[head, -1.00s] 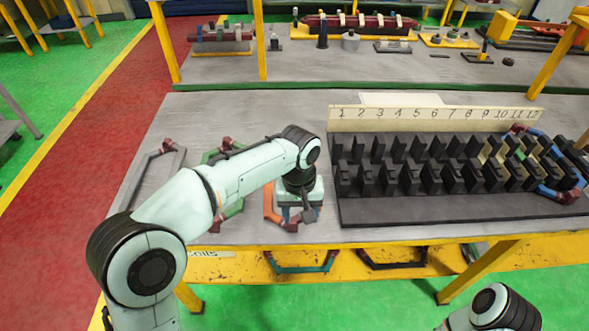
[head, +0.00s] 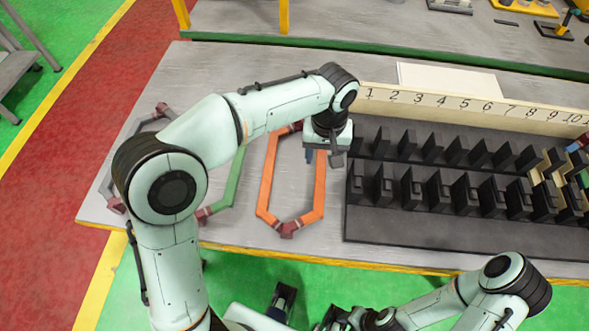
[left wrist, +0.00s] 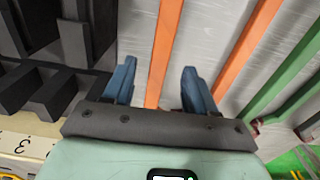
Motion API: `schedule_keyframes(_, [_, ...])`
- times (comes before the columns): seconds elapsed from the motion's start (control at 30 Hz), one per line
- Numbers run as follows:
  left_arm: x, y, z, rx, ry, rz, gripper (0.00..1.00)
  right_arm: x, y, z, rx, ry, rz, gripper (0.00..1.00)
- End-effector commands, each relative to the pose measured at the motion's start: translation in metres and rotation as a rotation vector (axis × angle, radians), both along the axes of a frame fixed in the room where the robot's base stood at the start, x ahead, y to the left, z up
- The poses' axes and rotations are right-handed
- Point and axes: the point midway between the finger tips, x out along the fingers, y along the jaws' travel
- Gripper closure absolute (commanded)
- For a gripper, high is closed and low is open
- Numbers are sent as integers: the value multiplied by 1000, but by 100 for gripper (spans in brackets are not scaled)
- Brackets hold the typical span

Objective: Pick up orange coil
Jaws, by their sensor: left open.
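The orange coil (head: 265,185) is a long six-sided loop with dark red ends, lying flat on the grey table left of the black slotted block. My left gripper (head: 318,157) is over the coil's right side and hides part of it. In the left wrist view, its two blue fingers (left wrist: 160,88) are apart. My right gripper, probably the dark piece (head: 283,298), is at the bottom edge.
A green coil (head: 232,180) and a grey coil (head: 118,165) lie left of the orange one. The black slotted block (head: 440,235) stands close on the right, with a numbered board (head: 440,100) behind it. A second table (head: 350,25) is at the back.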

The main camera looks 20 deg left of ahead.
Motion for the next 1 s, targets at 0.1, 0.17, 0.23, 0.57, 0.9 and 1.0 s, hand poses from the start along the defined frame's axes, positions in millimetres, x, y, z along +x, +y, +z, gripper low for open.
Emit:
schedule_keyframes(0.1, [0, 0, -14, 1, 1, 0, 44, -1, 0, -3, 0, 1, 0, 57])
schedule_keyframes(0.17, [0, 0, -17, 0, 0, -1, 44, -1, 0, -3, 0, 0, 0, 57])
schedule_keyframes(0.23, [0, 0, -21, 0, 0, -1, 44, -1, 0, -4, 0, 1, 0, 57])
schedule_keyframes(0.57, [-4, 1, -65, 1, 1, 0, 44, -3, 0, -10, 0, 2, 0, 57])
schedule_keyframes(0.9, [-4, 0, -69, -1, -1, -1, 57, -2, 0, -10, 0, 2, 0, 57])
schedule_keyframes(1.0, [-4, 0, -69, -1, -1, -1, 89, -2, 0, -10, 0, 2, 0, 57])
